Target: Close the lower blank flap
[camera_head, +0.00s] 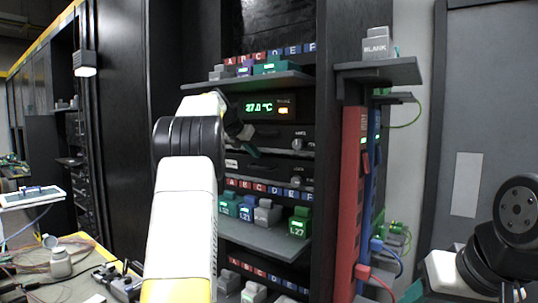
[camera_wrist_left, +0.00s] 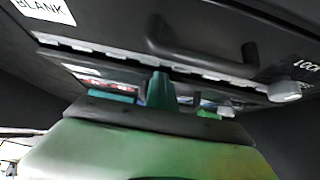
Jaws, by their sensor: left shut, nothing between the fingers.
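The lower blank flap (camera_head: 265,168) is a dark panel with a white label at left, a handle and a pale knob at right, in the rack below the 27.0 °C display. It looks about upright; whether it is fully flush I cannot tell. The left wrist view shows close up a dark panel (camera_wrist_left: 110,30) with a BLANK label, a handle and a knob by LOCK; which flap it is I cannot tell. My left gripper (camera_head: 252,151) is shut and empty, in front of the panels; its green fingertips (camera_wrist_left: 158,88) point at the rack. My right gripper (camera_head: 412,293) is partly cut off.
An upper panel (camera_head: 275,135) with a knob sits above. A shelf (camera_head: 265,238) with several coloured blocks stands below the panels, another shelf (camera_head: 250,84) above. Red (camera_head: 352,200) and blue vertical strips stand right of the rack. A cluttered bench (camera_head: 85,262) is at left.

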